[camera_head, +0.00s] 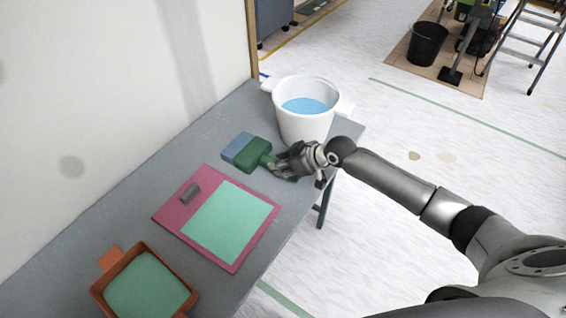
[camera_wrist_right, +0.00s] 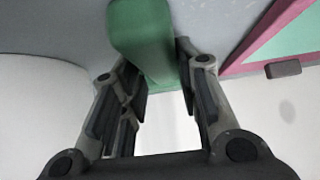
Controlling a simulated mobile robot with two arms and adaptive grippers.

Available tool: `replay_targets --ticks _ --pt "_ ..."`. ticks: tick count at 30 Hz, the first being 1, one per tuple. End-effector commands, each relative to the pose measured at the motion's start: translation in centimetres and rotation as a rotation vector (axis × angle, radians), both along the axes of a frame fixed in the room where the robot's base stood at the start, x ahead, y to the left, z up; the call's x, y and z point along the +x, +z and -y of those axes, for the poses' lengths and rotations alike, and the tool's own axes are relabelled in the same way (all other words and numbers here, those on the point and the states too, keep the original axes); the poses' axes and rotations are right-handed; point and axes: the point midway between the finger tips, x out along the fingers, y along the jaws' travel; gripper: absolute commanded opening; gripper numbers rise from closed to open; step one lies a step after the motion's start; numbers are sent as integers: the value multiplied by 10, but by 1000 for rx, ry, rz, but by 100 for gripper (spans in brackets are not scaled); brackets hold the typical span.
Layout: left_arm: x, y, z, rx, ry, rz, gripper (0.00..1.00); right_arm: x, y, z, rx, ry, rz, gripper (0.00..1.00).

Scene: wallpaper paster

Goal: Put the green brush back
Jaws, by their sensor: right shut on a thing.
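The green brush (camera_head: 254,153) has a green body and a blue-grey bristle end that points left in the head view. The green brush also shows in the right wrist view (camera_wrist_right: 143,38), between the two fingers of the right gripper (camera_wrist_right: 160,88). I cannot tell whether the brush touches the table. My left gripper is not in view.
An orange tray with green content (camera_head: 104,293) stands at the table's near end. A white wall borders the table's left side.

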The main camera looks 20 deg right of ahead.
Motion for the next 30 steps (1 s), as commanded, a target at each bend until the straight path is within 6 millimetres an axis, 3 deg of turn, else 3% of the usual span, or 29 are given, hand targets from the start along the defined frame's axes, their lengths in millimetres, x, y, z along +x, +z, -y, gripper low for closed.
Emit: replay_targets --ticks 2,3,7,22,30 --pt "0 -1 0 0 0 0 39 -1 -2 0 -2 1 -5 0" --pt "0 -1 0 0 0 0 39 -2 -3 0 -2 0 -7 34" --pt "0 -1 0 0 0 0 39 -2 -3 0 -2 0 -6 50" --pt "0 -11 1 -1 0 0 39 -2 -8 1 -1 0 -4 52" --pt "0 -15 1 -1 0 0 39 -28 23 20 -4 1 -3 52"
